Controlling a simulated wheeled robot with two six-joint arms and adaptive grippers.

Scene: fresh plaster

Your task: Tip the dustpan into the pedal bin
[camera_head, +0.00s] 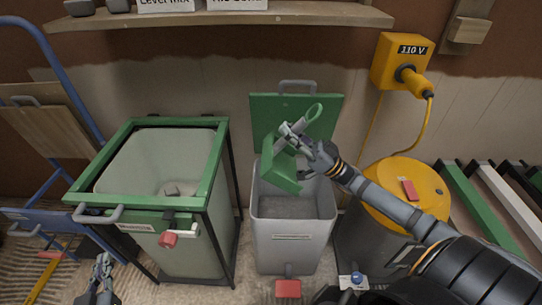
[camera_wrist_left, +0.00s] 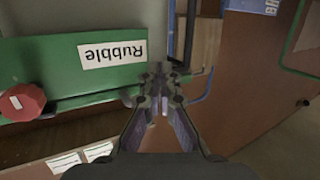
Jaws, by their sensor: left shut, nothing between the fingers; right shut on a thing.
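The pedal bin (camera_head: 290,240) is a grey bin with its green lid (camera_head: 325,115) standing open against the wall. A red pedal (camera_head: 288,288) is at its foot. My right gripper (camera_head: 293,138) is shut on the handle of the green dustpan (camera_head: 280,170). The dustpan is tilted steeply, its pan hanging over the bin's opening; whether anything is left on it I cannot tell. My left gripper (camera_head: 103,268) is shut and empty at lower left, in front of the rubble bin; it also shows in the left wrist view (camera_wrist_left: 158,75).
A green-framed rubble bin (camera_head: 215,165) with a red knob (camera_head: 168,239) stands left of the pedal bin. A yellow-topped drum (camera_head: 440,195) stands right, under a yellow 110 V box (camera_head: 402,62) with a hanging cable. A shelf (camera_head: 230,18) runs above. A blue trolley (camera_head: 75,90) is far left.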

